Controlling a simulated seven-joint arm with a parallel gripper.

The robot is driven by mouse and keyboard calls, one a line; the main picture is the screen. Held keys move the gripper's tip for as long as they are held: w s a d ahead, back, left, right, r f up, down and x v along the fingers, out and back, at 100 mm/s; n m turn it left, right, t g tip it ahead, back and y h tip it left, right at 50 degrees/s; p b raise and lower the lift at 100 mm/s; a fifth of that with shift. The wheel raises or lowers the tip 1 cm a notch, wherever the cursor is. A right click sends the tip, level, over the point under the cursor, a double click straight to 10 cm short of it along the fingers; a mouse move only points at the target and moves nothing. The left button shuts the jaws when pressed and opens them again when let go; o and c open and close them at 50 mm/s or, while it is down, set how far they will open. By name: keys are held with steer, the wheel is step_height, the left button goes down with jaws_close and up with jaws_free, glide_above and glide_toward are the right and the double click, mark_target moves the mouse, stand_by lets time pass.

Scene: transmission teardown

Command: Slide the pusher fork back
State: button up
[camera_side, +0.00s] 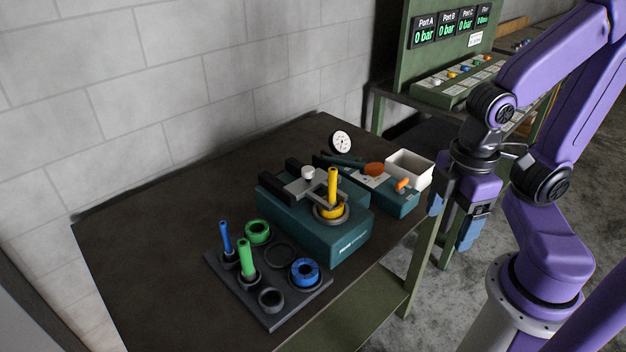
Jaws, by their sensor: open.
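A teal fixture block (341,243) stands on the dark table. On its top is a grey fork-like slide (299,187) with a light round knob (308,172), which I take to be the pusher fork. The fork's front end reaches close to a yellow upright pin (332,185) that stands in a yellow ring (331,211). Whether the fork touches the pin I cannot tell. My gripper (452,222) hangs to the right of the table edge, pointing down, with blue fingertips apart and nothing between them. It is well away from the fork.
A dark tray (270,321) at the front holds blue and green pins and rings. A second teal unit (399,204) with orange parts, a white bin (410,169) and a round gauge (341,142) stand behind the block. A green port panel (448,55) is at the back.

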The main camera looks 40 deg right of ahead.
steer(key=shift+c, duration=1.2)
steer(key=shift+w+a, duration=0.1)
steer(key=shift+w, duration=0.05)
steer(key=shift+c, duration=0.7)
step_height(320, 180, up, 9)
steer(key=m+t+y, duration=0.3)
steer(key=m, duration=0.1)
glide_above(308, 169)
steer(key=s+d, duration=0.5)
steer(key=x, duration=1.7)
steer(key=shift+d+f, duration=0.1)
steer(key=shift+d, duration=0.1)
